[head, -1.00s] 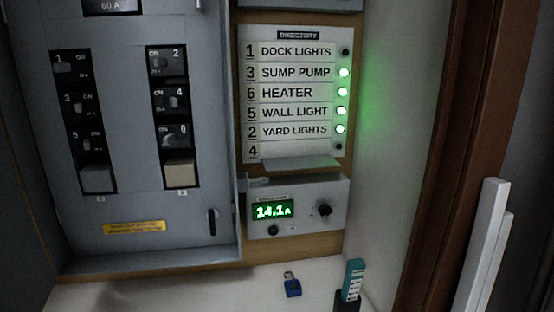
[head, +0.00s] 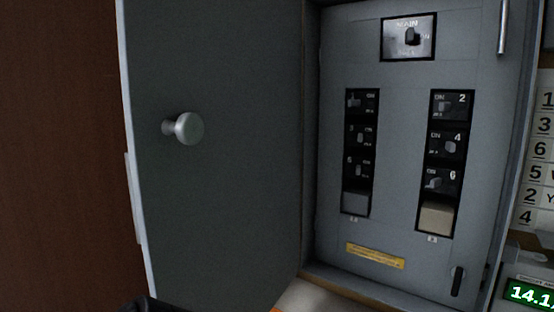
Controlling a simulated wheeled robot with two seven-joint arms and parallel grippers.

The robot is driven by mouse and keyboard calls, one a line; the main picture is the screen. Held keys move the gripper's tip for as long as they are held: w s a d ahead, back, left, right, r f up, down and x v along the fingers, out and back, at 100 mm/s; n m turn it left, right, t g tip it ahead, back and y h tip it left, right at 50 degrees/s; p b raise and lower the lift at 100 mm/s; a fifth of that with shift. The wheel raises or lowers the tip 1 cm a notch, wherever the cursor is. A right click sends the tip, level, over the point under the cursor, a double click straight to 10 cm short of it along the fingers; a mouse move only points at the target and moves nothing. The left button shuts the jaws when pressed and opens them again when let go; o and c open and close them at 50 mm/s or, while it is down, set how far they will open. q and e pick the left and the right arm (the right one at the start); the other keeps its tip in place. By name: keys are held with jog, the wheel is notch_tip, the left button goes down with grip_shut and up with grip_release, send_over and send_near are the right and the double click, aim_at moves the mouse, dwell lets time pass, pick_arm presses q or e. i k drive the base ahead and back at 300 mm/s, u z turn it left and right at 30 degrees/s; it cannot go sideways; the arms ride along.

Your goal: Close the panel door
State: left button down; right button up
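The panel door (head: 225,200) is a grey sheet standing open on the left of the head view, with its hinge side against the panel box. A round silver knob (head: 185,129) sticks out from its face near the free edge. The open panel (head: 400,160) shows its grey front, the main switch (head: 409,37) at the top and two columns of numbered breakers. Neither gripper can be made out. A dark piece at the bottom edge, left of centre, is too cut off to identify.
A brown surface (head: 60,160) stands left of the door. At the right edge are part of the directory labels (head: 540,150) and a green numeric display (head: 528,294). A pale ledge (head: 318,298) runs below the panel.

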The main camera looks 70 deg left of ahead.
aim_at(211, 89)
jog(key=k, duration=2)
jog(key=u, duration=1.1)
jog(key=i, duration=0.55)
